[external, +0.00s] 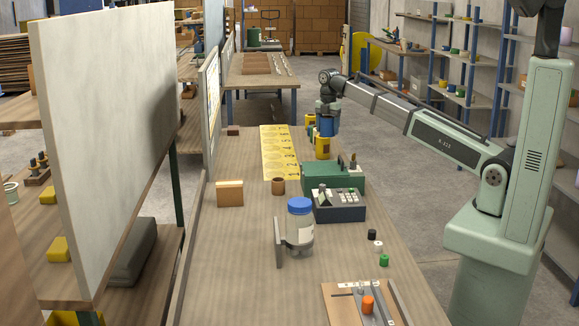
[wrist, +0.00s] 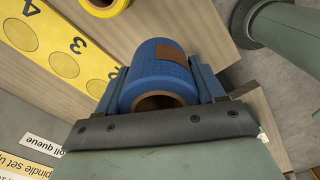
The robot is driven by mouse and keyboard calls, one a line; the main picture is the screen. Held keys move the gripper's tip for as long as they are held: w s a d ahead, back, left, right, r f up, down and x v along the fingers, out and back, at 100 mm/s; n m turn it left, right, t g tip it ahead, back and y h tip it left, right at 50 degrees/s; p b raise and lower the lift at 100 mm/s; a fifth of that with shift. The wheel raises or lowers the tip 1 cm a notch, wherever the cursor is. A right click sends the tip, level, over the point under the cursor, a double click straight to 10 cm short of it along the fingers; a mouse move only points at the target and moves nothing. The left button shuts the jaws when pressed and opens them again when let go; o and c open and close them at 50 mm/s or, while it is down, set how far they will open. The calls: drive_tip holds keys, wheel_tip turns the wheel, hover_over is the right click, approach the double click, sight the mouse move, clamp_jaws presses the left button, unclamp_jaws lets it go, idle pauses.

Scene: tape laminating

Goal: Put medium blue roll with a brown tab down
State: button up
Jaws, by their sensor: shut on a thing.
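The medium blue roll (wrist: 158,68) with a brown tab (wrist: 171,54) sits between my gripper's fingers in the wrist view, its hollow brown core facing the camera. My gripper (wrist: 162,84) is shut on it from both sides. In the external view my gripper (external: 327,108) points down near the far end of the bench, with the blue roll (external: 327,127) below it. A yellow roll (external: 322,150) shows just under the blue roll there. I cannot tell whether the two touch.
A yellow numbered strip (external: 279,152) with round spots lies left of the rolls; it also shows in the wrist view (wrist: 55,45). A green box (external: 332,177), a keypad device (external: 340,204) and a blue-lidded jar (external: 300,230) stand nearer. A yellow roll (wrist: 106,8) shows at the wrist view's top.

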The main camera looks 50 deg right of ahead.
wheel_tip(320, 180, up, 7)
drive_tip(key=w+a+n, duration=0.1)
drive_tip(key=a+n, duration=0.2)
drive_tip(key=a, duration=2.2)
drive_tip(key=s+a+n, duration=0.2)
drive_tip(key=s+a, duration=0.2)
drive_tip(key=a, duration=0.8)
drive_tip(key=s+a+n, duration=0.1)
drive_tip(key=s+a, duration=0.2)
drive_tip(key=a, duration=0.9)
drive_tip(key=s+a+n, duration=0.2)
drive_tip(key=s+a, duration=0.7)
drive_tip(key=a, duration=0.3)
drive_tip(key=s+a+n, duration=0.2)
drive_tip(key=s+a, duration=0.6)
drive_tip(key=a, duration=0.3)
drive_tip(key=s+a+n, duration=0.1)
drive_tip(key=s+a, duration=0.6)
drive_tip(key=s, duration=0.3)
drive_tip(key=s+a+n, duration=0.2)
drive_tip(key=s+a, duration=0.6)
drive_tip(key=s, duration=0.3)
drive_tip(key=shift+s+d+f, duration=0.1)
drive_tip(key=shift+f, duration=7.5)
drive_tip(key=shift+f, duration=0.15)
